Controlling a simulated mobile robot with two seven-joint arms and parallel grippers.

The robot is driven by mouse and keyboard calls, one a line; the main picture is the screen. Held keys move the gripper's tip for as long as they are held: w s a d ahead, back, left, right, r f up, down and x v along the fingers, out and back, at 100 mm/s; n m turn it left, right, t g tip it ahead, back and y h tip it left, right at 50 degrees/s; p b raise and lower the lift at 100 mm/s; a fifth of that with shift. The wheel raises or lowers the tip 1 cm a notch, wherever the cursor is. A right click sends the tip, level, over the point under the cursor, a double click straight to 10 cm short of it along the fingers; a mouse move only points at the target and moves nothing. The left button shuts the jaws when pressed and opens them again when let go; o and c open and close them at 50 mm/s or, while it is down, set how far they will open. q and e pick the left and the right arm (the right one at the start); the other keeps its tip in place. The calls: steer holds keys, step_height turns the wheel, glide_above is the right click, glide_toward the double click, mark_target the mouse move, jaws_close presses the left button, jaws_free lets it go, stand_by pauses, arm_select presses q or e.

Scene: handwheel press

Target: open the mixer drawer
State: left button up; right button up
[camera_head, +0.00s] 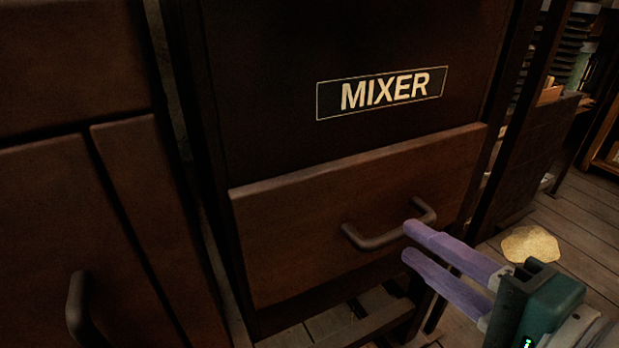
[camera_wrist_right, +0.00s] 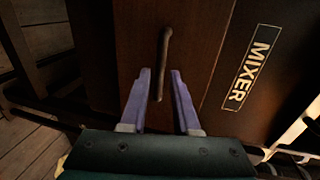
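The mixer drawer (camera_head: 300,240) is a brown wooden front below the dark panel with the MIXER label (camera_head: 381,92). My right gripper (camera_head: 408,240) has two purple fingers, spread apart, at the right part of the handle. In the right wrist view the fingers (camera_wrist_right: 160,75) stand on either side of the handle's near end, with gaps showing. My left gripper is in neither view.
Another wooden cabinet with a handle (camera_head: 79,308) stands at the left. Dark slats or a low frame (camera_head: 365,325) lie below the drawer. A pale yellowish patch (camera_head: 530,244) is on the plank floor at the right. Shelving stands at the far right.

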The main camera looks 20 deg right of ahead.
mark_target(403, 237)
steer(key=x, duration=0.4)
steer(key=shift+b, duration=0.3)
jaws_close()
stand_by(1.1)
